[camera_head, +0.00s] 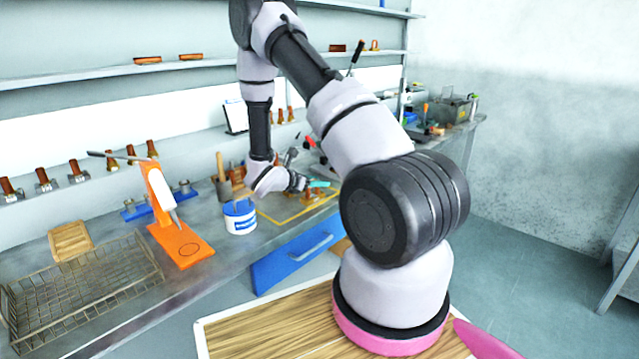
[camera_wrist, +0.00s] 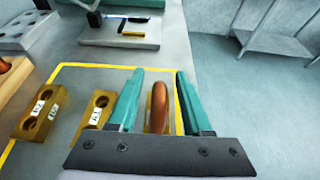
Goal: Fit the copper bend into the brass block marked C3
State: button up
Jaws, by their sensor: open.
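The copper bend (camera_wrist: 158,103) shows in the wrist view as an upright, reddish-brown curved piece between the teal fingers of my gripper (camera_wrist: 160,73). The fingers are apart, with a gap visible on both sides of the bend. Its lower part is hidden by the gripper body. Just left of the left finger is a brass block (camera_wrist: 101,103) with a white label, too small to read surely. Another labelled brass block (camera_wrist: 47,104) lies further left. In the head view my gripper (camera_head: 320,184) is low over the bench, its fingers small.
A yellow outline (camera_head: 268,217) marks the bench area under my gripper. A blue and white tub (camera_head: 239,218), an orange stand (camera_head: 181,246) and a wire basket (camera_head: 80,290) stand to the left. In the wrist view a wooden piece (camera_wrist: 14,88) is at the left edge.

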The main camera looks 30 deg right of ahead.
jog(key=v, duration=1)
jog(key=s+d+r+m+g+y, duration=0.1)
jog(key=s+r+m+g+y, duration=0.15)
jog(key=s+r+m, duration=0.45)
jog(key=s+d+r+m+g+y, duration=0.1)
jog(key=s+r+m+g+y, duration=0.15)
jog(key=s+r+m, duration=0.5)
jog(key=s+a+r+m+t+y, duration=0.3)
jog(key=s+a+r+m+y, duration=0.2)
jog(key=r, duration=0.4)
jog(key=s+a+r+m+t+y, duration=0.4)
jog(key=s+a+r+m, duration=0.1)
jog(key=r, duration=0.4)
jog(key=shift+a+m+t+y, duration=0.3)
jog(key=shift+a+m+y, duration=0.1)
jog(key=shift+m, duration=0.35)
jog(key=shift+r, duration=0.1)
